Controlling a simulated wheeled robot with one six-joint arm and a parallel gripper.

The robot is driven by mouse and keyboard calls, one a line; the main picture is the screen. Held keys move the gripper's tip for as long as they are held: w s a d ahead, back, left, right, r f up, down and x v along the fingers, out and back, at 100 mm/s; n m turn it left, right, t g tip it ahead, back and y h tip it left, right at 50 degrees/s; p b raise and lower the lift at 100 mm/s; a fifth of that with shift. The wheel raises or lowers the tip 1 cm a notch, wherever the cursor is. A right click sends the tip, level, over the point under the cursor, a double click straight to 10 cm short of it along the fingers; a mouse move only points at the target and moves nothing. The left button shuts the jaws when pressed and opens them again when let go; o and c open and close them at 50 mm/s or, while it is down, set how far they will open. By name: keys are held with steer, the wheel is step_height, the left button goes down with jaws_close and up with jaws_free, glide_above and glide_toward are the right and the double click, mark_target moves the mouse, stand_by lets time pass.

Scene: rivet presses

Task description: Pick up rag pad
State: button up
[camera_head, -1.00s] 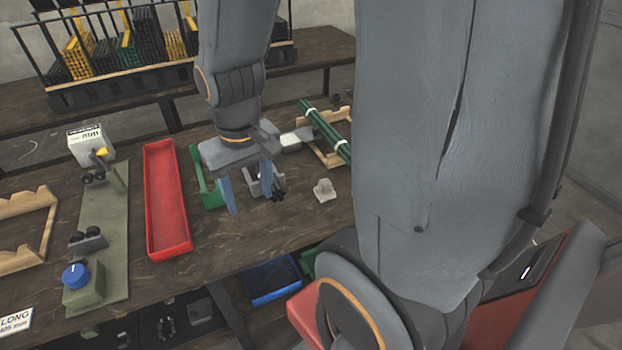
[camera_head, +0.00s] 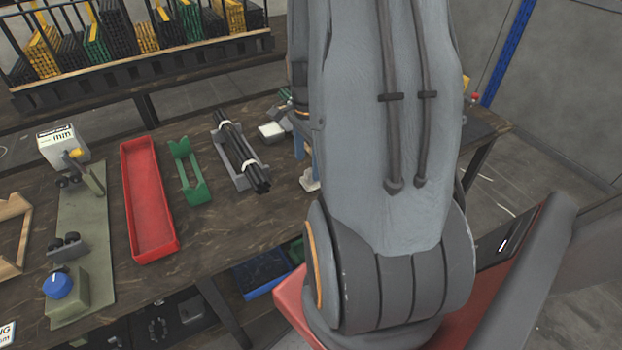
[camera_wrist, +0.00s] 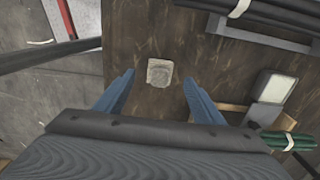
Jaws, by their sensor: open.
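The rag pad, a small pale square (camera_wrist: 160,72), lies flat on the dark wooden bench in the wrist view. In the head view the pad (camera_head: 310,184) shows only in part beside my arm. My gripper (camera_wrist: 158,79) is open, with its two blue fingers apart and nothing between them. In the wrist view the pad appears between and slightly beyond the fingertips. In the head view my arm hides most of the gripper. I cannot tell how high the fingers are above the bench.
A black rod bundle (camera_head: 238,155) lies in a grey cradle. A green bundle (camera_wrist: 286,141) and a white-topped grey item (camera_wrist: 273,88) are to the right in the wrist view. A red tray (camera_head: 150,205) and green cradle (camera_head: 187,172) stand further left. Bare bench surrounds the pad.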

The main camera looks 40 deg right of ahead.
mark_target(309, 171)
steer(key=shift+d+f+p, duration=0.15)
steer(key=shift+f+p, duration=0.6)
steer(key=shift+f, duration=2.2)
steer(key=c, duration=1.2)
steer(key=shift+r, duration=0.1)
steer(key=shift+r+b, duration=0.75)
steer(key=shift+r, duration=4.2)
